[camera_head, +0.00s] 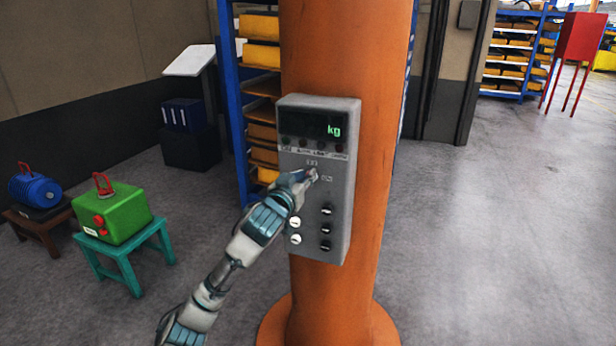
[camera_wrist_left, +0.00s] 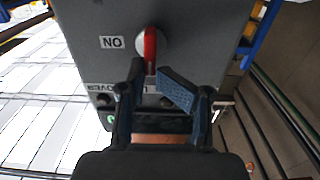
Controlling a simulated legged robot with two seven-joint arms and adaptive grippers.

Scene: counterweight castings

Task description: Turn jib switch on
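The jib switch (camera_wrist_left: 150,48) is a red lever on a round grey knob, seen close in the left wrist view. The lever stands upright in that view, with an upside-down ON label to its left. In the head view my left gripper (camera_head: 311,176) reaches the front of the grey control box (camera_head: 340,205) and hides most of the switch. My right gripper is not in view.
The box is on an orange column (camera_head: 375,60), with a lit kg display (camera_head: 325,127) on top and several knobs below. A green block (camera_head: 113,213) on a teal stool and a blue motor (camera_head: 35,189) stand left. Shelves are behind; the floor at right is clear.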

